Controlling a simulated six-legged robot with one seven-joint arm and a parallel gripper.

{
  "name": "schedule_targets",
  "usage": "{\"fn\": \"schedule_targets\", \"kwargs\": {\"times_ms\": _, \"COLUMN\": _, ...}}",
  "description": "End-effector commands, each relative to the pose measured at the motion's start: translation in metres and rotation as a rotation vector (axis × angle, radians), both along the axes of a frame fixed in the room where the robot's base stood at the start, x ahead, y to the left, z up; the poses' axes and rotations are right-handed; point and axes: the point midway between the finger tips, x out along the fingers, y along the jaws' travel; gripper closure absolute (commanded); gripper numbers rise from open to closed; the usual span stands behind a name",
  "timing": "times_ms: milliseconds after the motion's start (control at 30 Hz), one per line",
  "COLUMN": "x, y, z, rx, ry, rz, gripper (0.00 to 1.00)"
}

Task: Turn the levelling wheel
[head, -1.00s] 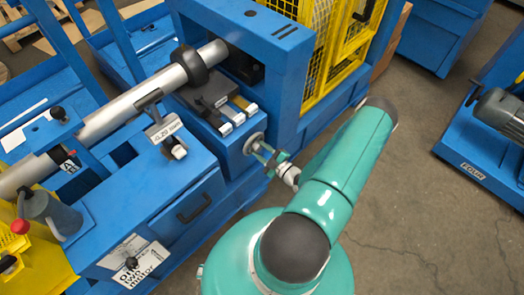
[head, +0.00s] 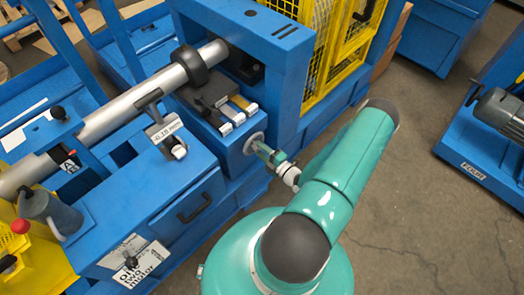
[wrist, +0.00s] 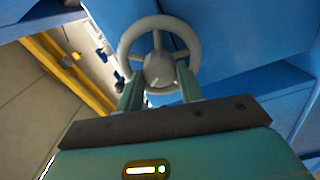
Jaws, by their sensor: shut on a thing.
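The levelling wheel is a small grey handwheel (head: 252,143) on the front face of the blue machine. In the wrist view the wheel (wrist: 125,50) shows its rim, spokes and round hub. My gripper (head: 268,153) reaches it from the lower right. In the wrist view my gripper's two green fingers (wrist: 160,78) are on either side of the hub, shut on the wheel. The exact finger contact is hard to see. A small readout (head: 165,131) on the machine appears to show -0.18 mm.
A steel shaft (head: 120,112) with a dark collar lies across the blue machine, left of the wheel. A yellow mesh guard (head: 322,45) stands behind. A blue motor stand (head: 490,140) is at the right. Grey floor (head: 430,190) between is clear.

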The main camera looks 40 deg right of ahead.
Motion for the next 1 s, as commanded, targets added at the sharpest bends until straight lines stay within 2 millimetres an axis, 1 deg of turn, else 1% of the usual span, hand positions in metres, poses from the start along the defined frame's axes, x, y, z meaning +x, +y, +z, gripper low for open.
{"fn": "schedule_targets", "kwargs": {"times_ms": 1000, "x": -0.0015, "y": -0.0003, "z": -0.0029, "rx": -0.963, "ry": -0.027, "rz": 0.001, "gripper": 0.86}}
